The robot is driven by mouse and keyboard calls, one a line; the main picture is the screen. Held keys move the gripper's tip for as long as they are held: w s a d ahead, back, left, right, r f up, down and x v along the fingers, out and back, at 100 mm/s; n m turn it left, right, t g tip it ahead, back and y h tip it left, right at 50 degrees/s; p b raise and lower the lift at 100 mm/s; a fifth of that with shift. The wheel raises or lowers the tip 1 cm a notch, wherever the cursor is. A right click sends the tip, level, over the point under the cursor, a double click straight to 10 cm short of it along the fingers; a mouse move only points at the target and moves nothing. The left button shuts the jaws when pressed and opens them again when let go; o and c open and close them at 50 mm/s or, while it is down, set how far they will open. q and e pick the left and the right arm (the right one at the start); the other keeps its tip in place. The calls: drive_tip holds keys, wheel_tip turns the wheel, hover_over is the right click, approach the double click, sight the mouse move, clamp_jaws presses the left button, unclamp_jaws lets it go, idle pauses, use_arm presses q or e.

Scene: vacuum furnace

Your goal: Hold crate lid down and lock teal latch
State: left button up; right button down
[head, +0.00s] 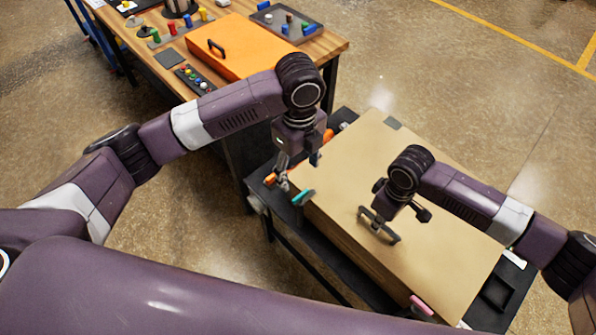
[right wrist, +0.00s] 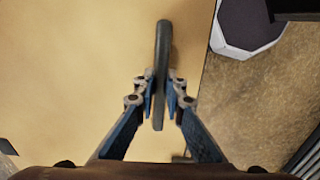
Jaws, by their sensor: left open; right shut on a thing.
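The tan crate lid (head: 440,215) lies flat on the crate, on a black cart; it also fills much of the right wrist view (right wrist: 70,70). My right gripper (head: 378,218) is shut on the dark lid handle (head: 388,236). In the right wrist view, the blue fingers (right wrist: 167,112) pinch the handle bar (right wrist: 163,50) from both sides. The teal latch (head: 303,197) is at the lid's left corner. My left gripper (head: 286,182) is open and points down just left of the teal latch; I cannot tell whether they touch. A pink latch (head: 421,305) shows at the near edge.
The black cart (head: 345,116) has a narrow margin around the crate. Orange items (head: 270,178) lie by my left gripper. A wooden workbench (head: 335,42) with an orange case (head: 250,50) and small parts stands behind. The floor at right is clear.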

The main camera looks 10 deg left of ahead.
drive_tip(key=c, duration=2.2)
unclamp_jaws()
drive_tip(key=shift+w+d, duration=0.45)
drive_tip(key=shift+w, duration=0.05)
drive_tip(key=shift+o, duration=1.3)
drive_tip(key=shift+f, duration=0.1)
drive_tip(key=shift+o, duration=0.2)
drive_tip(key=shift+f, duration=0.1)
use_arm(q)
drive_tip(key=shift+w+d+f, duration=0.15)
drive_tip(key=shift+w+d, duration=0.05)
drive_tip(key=shift+w, duration=0.1)
drive_tip(key=shift+s, duration=0.1)
use_arm(e)
drive_tip(key=shift+s+a, duration=0.15)
drive_tip(key=shift+r, duration=0.2)
wheel_tip(320, 180, up, 12)
drive_tip(key=shift+f, duration=0.15)
